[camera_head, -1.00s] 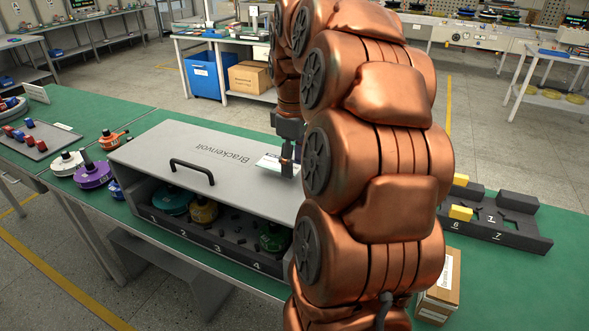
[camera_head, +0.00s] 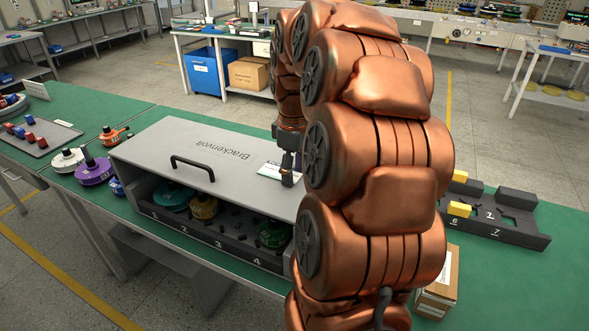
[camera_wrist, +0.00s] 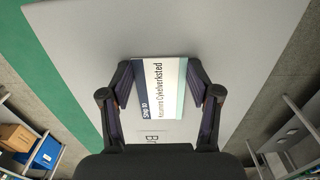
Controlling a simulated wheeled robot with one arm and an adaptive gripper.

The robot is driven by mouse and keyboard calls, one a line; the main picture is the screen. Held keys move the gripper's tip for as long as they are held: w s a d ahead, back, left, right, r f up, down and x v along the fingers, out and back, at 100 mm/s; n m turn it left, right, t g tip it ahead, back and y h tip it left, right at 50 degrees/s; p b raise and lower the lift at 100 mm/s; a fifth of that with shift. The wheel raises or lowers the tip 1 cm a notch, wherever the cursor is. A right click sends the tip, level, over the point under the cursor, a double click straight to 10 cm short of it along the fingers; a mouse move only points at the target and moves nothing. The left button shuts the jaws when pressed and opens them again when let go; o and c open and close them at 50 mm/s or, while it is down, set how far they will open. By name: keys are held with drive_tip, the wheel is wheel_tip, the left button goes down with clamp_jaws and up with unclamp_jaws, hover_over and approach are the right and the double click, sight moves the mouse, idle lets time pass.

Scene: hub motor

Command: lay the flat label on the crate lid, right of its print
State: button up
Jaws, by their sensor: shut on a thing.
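The flat label (camera_wrist: 160,88) is white with a dark blue band and a pale green band, and it carries printed text. My gripper (camera_wrist: 160,92) is shut on it, one finger at each side edge, in the wrist view. In the head view the label (camera_head: 270,171) shows just right of the print on the grey crate lid (camera_head: 165,147), partly behind my gripper (camera_head: 287,172). The label is at or very close to the lid; I cannot tell if it touches. The lid's print "Brackenvolt" (camera_head: 226,149) lies left of the label and appears upside down.
A black handle (camera_head: 192,165) stands up at the lid's front. Below it the open crate holds several round motors in numbered bays (camera_head: 215,240). A dark tray with yellow blocks (camera_head: 490,225) and a small carton (camera_head: 437,285) are at right.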

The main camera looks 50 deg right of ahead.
drive_tip(key=shift+o, duration=0.6)
drive_tip(key=shift+a+f, duration=0.1)
drive_tip(key=shift+f, duration=0.45)
drive_tip(key=o, duration=0.7)
drive_tip(key=shift+o, duration=0.2)
drive_tip(key=shift+r, duration=0.15)
drive_tip(key=shift+r+p, duration=0.55)
drive_tip(key=shift+r, duration=0.15)
wheel_tip(320, 180, up, 12)
drive_tip(key=b, duration=0.2)
drive_tip(key=shift+b, duration=0.4)
